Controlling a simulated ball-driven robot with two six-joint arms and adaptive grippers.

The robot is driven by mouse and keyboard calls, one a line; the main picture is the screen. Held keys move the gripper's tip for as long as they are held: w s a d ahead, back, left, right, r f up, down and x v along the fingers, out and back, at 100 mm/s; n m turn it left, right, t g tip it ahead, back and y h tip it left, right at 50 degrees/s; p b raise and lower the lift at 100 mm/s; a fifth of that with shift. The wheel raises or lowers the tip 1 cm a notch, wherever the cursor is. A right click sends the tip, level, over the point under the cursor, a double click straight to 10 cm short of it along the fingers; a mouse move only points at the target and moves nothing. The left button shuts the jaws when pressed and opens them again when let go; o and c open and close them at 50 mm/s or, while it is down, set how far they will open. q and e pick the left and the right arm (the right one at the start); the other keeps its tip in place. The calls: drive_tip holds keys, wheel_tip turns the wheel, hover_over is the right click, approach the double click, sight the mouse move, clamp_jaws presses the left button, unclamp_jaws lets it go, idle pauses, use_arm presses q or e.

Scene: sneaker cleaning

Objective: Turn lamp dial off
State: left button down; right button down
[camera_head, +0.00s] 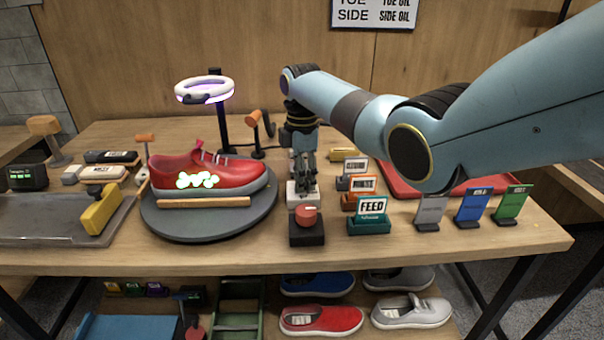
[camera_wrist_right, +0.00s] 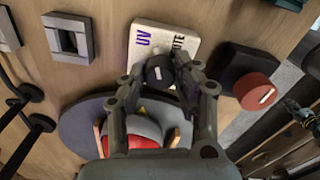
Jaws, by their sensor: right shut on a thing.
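The lamp dial (camera_wrist_right: 158,72) is a black knob with a pale pointer mark, on a white base (camera_wrist_right: 146,38) lettered "UV" and, partly hidden, another word ending in "ITE". My right gripper (camera_wrist_right: 160,80) is shut on the knob from above. In the head view the white base (camera_head: 293,198) sits below my right gripper (camera_head: 304,184), which hides the knob. The ring lamp (camera_head: 204,90) on a dark post glows white with purple light. Green-white glowing patches show on the red sneaker (camera_head: 200,172) beneath it. My left gripper is out of view.
A red dial (camera_head: 306,214) on a black box stands just in front of the white base. The round turntable (camera_head: 178,224) is close on the left. A "FEED" card (camera_head: 372,207) and several other card stands are on the right.

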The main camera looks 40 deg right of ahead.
drive_tip(key=m+p, duration=0.2)
drive_tip(key=m, duration=0.2)
drive_tip(key=shift+r+p, duration=0.15)
drive_tip(key=shift+p, duration=0.15)
drive_tip(key=m+p, duration=0.1)
drive_tip(key=m, duration=0.4)
drive_tip(key=shift+m+p, duration=0.35)
drive_tip(key=shift+m, duration=0.05)
drive_tip(key=m+p, duration=0.1)
drive_tip(key=m, duration=0.5)
drive_tip(key=shift+d, duration=0.1)
drive_tip(key=m, duration=0.6)
drive_tip(key=shift+m+p, duration=0.35)
drive_tip(key=shift+m, duration=0.05)
drive_tip(key=c, duration=1)
unclamp_jaws()
